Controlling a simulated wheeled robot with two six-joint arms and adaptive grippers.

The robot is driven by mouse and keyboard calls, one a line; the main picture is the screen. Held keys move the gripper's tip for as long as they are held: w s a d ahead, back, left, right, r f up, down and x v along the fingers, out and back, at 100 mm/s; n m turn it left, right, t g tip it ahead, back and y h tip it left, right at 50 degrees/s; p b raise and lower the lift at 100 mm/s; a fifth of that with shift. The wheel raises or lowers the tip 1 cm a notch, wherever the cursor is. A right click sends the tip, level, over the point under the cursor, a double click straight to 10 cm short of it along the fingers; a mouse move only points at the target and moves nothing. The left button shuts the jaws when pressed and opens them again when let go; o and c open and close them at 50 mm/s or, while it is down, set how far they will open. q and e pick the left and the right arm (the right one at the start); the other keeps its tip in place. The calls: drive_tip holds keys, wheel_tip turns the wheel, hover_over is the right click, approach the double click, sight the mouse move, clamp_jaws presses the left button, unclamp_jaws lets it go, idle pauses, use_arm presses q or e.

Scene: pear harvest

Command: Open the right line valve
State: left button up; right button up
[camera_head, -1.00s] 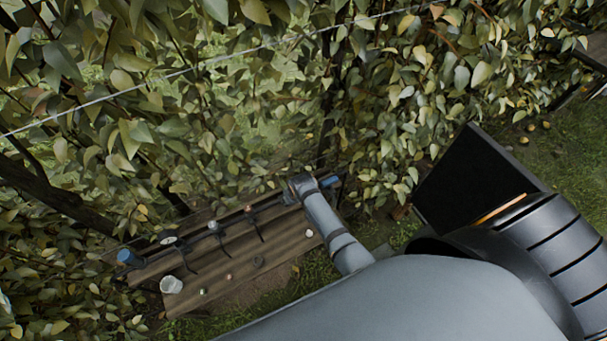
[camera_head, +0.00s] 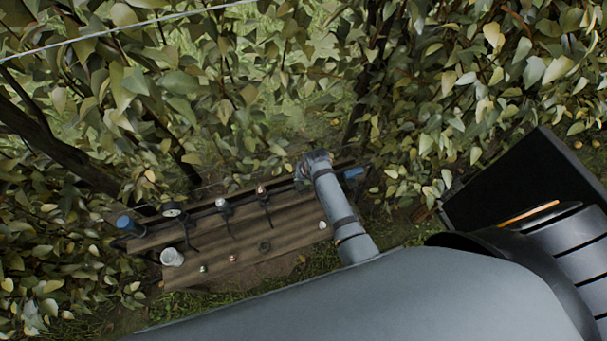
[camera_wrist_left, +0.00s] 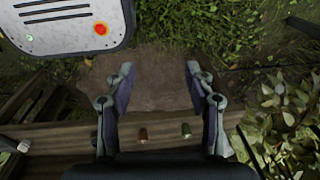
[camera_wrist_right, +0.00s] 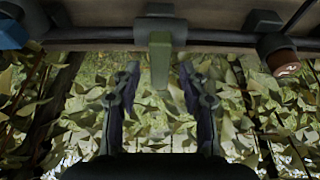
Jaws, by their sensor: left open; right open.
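A dark pipe (camera_wrist_right: 110,36) runs along the wooden board (camera_head: 215,258) with several fittings on it. In the right wrist view a green valve lever (camera_wrist_right: 159,62) hangs from a dark valve body (camera_wrist_right: 165,28). My right gripper (camera_wrist_right: 160,74) is open, with one finger on each side of the lever and visible gaps. In the head view my right arm covers the pipe's right end, so this valve is hidden there. My left gripper (camera_wrist_left: 160,70) is open and empty above bare ground and timber; I cannot make it out in the head view.
A blue pipe end (camera_head: 354,174) is close right of my right arm. A round gauge (camera_head: 172,210), a blue cap (camera_head: 125,223) and a white cup (camera_head: 172,257) are at the left. A pale panel with a red light (camera_wrist_left: 70,25) is near my left gripper. Foliage surrounds the pipe.

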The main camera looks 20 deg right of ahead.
drive_tip(key=shift+w+f, duration=0.15)
drive_tip(key=shift+f, duration=0.3)
drive_tip(key=shift+r, duration=0.25)
drive_tip(key=shift+c, duration=0.3)
drive_tip(key=shift+s, duration=0.2)
drive_tip(key=shift+c, duration=1.1)
clamp_jaws()
use_arm(q)
drive_tip(key=shift+s+a+f, duration=0.1)
drive_tip(key=shift+a+f, duration=0.2)
drive_tip(key=shift+a, duration=0.2)
drive_tip(key=shift+r, duration=0.1)
